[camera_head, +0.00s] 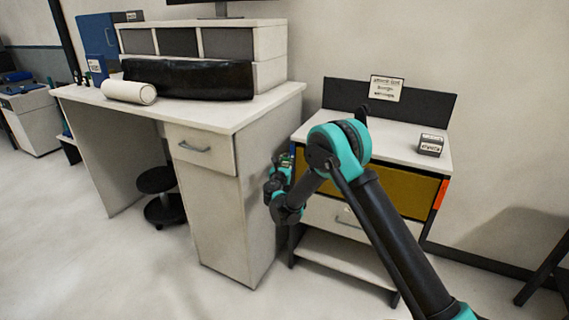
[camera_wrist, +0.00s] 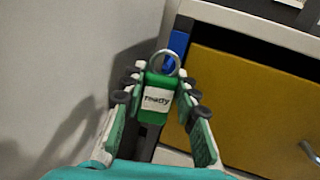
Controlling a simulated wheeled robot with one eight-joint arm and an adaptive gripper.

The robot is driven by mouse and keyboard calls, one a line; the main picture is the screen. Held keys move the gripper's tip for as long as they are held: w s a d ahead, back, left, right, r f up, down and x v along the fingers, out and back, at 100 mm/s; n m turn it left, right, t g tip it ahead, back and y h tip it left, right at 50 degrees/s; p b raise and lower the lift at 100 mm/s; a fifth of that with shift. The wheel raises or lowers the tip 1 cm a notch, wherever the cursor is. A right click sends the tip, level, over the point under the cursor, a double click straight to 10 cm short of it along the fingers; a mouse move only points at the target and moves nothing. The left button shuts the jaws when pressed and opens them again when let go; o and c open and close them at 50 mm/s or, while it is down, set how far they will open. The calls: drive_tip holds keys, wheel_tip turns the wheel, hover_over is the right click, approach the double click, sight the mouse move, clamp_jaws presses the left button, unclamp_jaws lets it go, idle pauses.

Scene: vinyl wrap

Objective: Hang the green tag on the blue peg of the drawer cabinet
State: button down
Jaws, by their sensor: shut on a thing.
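The green tag (camera_wrist: 158,80) has a white label reading "ready" and a metal ring (camera_wrist: 166,62) at its top. My gripper (camera_wrist: 160,98) is shut on the tag, with a finger at each side. In the head view my gripper (camera_head: 281,172) is at the left front of the drawer cabinet (camera_head: 328,212). A blue part (camera_wrist: 179,42) shows on the cabinet's left front post, just behind the ring. I cannot tell its peg shape, or whether the ring is around it or only in front of it. The tag is too small to read in the head view.
The cabinet has a yellow front panel (camera_wrist: 240,100) with a handle (camera_wrist: 309,151) and an orange strip (camera_head: 441,194) at its right edge. A white desk (camera_head: 225,115) stands close on the left, leaving a narrow gap. A small labelled block (camera_head: 431,145) sits on the cabinet top.

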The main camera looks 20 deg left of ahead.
drive_tip(key=shift+w+d, duration=0.1)
drive_tip(key=shift+w, duration=0.4)
drive_tip(key=shift+w+f, duration=0.45)
drive_tip(key=shift+w, duration=0.15)
drive_tip(key=c, duration=1.1)
unclamp_jaws()
